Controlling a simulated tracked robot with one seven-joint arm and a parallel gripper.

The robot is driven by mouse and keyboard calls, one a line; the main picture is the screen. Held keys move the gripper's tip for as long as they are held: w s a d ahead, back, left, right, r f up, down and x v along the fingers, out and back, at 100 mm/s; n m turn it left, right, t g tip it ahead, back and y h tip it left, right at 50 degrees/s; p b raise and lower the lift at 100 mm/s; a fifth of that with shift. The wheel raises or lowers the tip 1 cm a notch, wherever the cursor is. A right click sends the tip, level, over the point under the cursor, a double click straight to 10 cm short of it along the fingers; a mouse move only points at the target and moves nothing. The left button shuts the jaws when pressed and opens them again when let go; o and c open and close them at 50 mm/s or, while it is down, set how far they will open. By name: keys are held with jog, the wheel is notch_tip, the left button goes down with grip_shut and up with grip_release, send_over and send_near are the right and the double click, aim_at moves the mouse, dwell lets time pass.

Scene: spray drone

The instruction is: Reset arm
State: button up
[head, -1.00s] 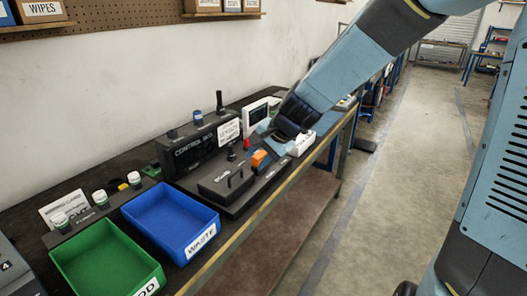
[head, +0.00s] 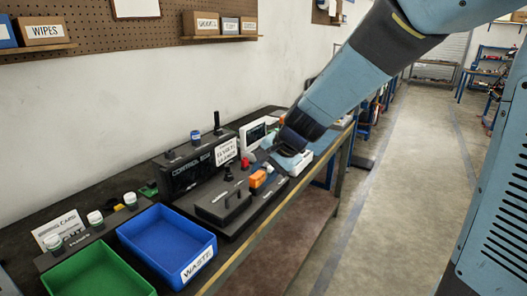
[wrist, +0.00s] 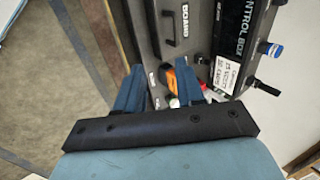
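My gripper (head: 276,150) hangs over the far end of the bench on my blue and black arm. In the wrist view its two blue fingers (wrist: 160,85) stand apart, and I see nothing held between them. Beyond the fingers an orange part (wrist: 186,82) and a white object show below; how far they are from the fingertips I cannot tell. In the head view the orange part (head: 258,179) sits on the dark station board, just left of my gripper. The fingertips are hard to make out there.
A black control box (head: 190,170) stands at the back of the bench. A dark board case with a handle (head: 223,203) is in front of it. A blue waste bin (head: 165,240) and a green bin (head: 97,275) stand nearer. The aisle floor (head: 400,180) at right is clear.

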jog(key=s+d+r+n+t+h, duration=0.1)
jog(key=s+d+r+n+h, duration=0.1)
jog(key=s+d+r, duration=0.3)
jog(key=s+d+r+n+t+h, duration=0.1)
jog(key=s+d+r+n+h, duration=0.2)
jog(key=s+d, duration=0.9)
jog(key=d+r+n, duration=0.1)
jog(key=d+r, duration=0.1)
jog(key=d, duration=0.5)
jog(key=shift+s+d+r, duration=0.2)
jog(key=shift+s, duration=0.2)
jog(key=shift+c, duration=0.2)
